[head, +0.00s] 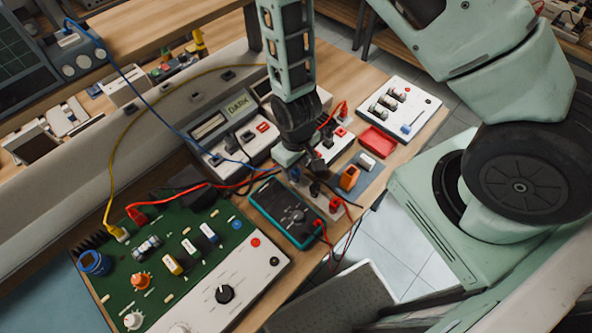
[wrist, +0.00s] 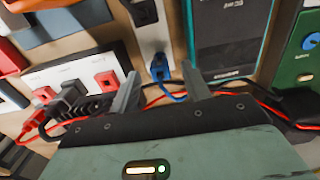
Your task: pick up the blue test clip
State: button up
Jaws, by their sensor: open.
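The blue test clip (wrist: 160,68) stands at the lower end of a narrow white strip in the wrist view, with a blue lead bending away towards my gripper. My gripper (wrist: 162,88) is open, with one finger to the left of the clip and one to the right, and nothing held. The clip appears just beyond the fingertips; I cannot tell whether it is touched. In the head view my gripper (head: 312,168) points down among the instruments, and I cannot make out the clip there.
A teal multimeter (head: 287,212) lies close by, also in the wrist view (wrist: 230,40). A white block with red sockets (wrist: 98,68) and black and red leads is left of the fingers. A green circuit board (head: 180,255) and a red tray (head: 378,140) lie around.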

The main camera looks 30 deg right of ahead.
jog(key=shift+f, duration=1.15)
jog(key=c, duration=0.9)
jog(key=shift+r, duration=0.15)
notch_tip(320, 180, up, 10)
jog(key=shift+f+b, duration=0.2)
jog(key=shift+b, duration=0.7)
notch_tip(320, 180, up, 7)
jog(key=p, duration=0.6)
send_over(296, 170)
jog(key=shift+r, duration=0.1)
jog(key=shift+a, duration=0.1)
